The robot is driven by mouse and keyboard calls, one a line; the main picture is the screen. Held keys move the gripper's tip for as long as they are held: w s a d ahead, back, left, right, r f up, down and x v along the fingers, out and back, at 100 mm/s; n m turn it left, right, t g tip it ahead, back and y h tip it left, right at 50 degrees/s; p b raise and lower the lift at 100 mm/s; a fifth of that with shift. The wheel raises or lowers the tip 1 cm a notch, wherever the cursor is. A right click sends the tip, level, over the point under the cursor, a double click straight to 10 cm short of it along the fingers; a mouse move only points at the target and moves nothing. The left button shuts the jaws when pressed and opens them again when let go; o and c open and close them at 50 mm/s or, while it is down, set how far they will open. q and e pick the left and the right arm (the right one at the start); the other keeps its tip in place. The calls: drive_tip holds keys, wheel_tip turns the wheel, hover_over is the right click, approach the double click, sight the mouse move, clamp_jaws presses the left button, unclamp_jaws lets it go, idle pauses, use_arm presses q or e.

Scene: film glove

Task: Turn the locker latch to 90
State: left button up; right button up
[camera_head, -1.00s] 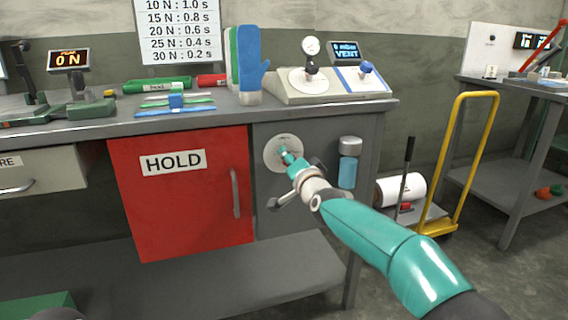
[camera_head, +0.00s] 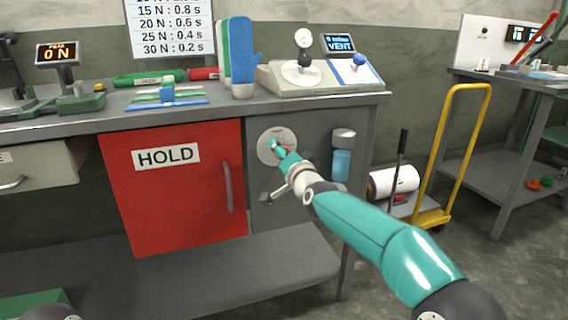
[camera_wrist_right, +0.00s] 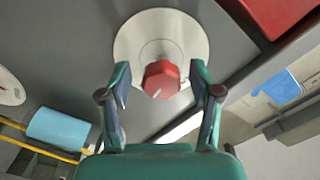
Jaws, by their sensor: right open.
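The latch is a red faceted knob (camera_wrist_right: 161,78) with a pale pointer line, on a round white dial plate (camera_wrist_right: 125,45). The plate (camera_head: 264,147) is on the grey panel right of the red HOLD door (camera_head: 180,205). My right gripper (camera_head: 284,157) is at the plate and mostly hides the knob in the head view. In the right wrist view my right gripper (camera_wrist_right: 160,80) is open, with one finger on each side of the knob. Gaps show between the fingers and the knob. My left gripper is out of view.
A blue cylinder with a grey cap (camera_head: 342,160) is mounted on the panel just right of the dial. A yellow trolley (camera_head: 445,150) stands to the right.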

drive_tip(key=v, duration=1.2)
